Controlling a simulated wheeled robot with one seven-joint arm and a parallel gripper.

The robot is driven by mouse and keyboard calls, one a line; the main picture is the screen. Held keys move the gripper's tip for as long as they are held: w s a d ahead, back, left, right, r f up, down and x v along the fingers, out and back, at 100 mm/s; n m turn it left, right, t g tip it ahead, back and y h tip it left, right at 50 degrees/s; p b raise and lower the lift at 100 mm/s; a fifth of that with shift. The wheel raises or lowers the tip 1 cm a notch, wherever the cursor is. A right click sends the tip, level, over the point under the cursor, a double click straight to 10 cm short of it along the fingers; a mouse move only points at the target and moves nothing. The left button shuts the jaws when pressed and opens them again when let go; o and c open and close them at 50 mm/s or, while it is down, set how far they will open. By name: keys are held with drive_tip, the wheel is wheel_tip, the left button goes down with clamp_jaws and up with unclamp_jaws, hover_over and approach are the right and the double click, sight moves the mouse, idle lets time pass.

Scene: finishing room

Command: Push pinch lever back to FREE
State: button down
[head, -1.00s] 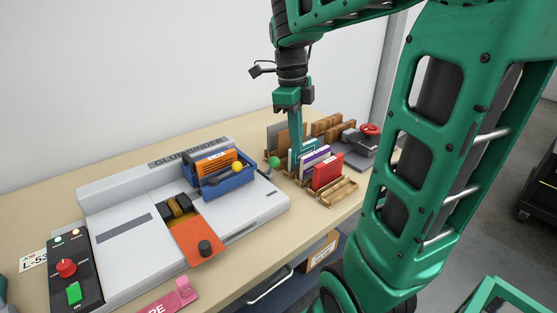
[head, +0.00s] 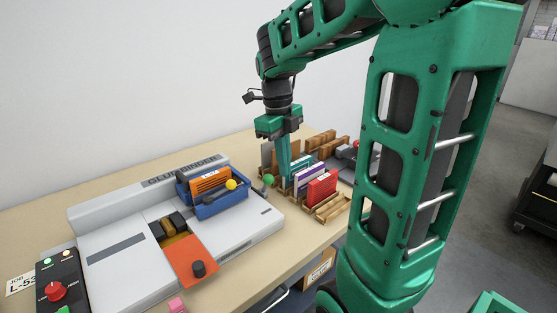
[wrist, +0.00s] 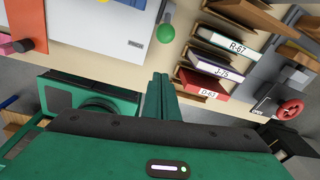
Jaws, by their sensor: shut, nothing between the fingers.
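A lever with a green ball knob (head: 268,180) stands at the right end of the grey glue binder (head: 110,240). The green knob also shows in the wrist view (wrist: 166,33), with a short stem above it. A second, yellow ball knob (head: 231,184) sits at the blue clamp (head: 222,205). I cannot read which of them is marked pinch or FREE. My gripper (head: 284,184) points down, shut and empty, just right of the green knob in the head view. In the wrist view its fingertips (wrist: 161,78) are below the green knob, with a visible gap.
Books labelled R-67 (wrist: 235,42), J-75 (wrist: 212,68) and G-63 (wrist: 206,88) stand in wooden racks close beside my fingers. A grey device with a red handwheel (wrist: 289,109) is beyond them. An orange plate (head: 190,260) and a control box (head: 62,285) are at the left.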

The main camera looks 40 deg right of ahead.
sight(265, 187)
drive_tip(key=w+f, duration=0.3)
drive_tip(key=f, duration=0.2)
drive_tip(key=shift+a+f, duration=0.25)
drive_tip(key=shift+w+d, duration=0.15)
idle(0.4)
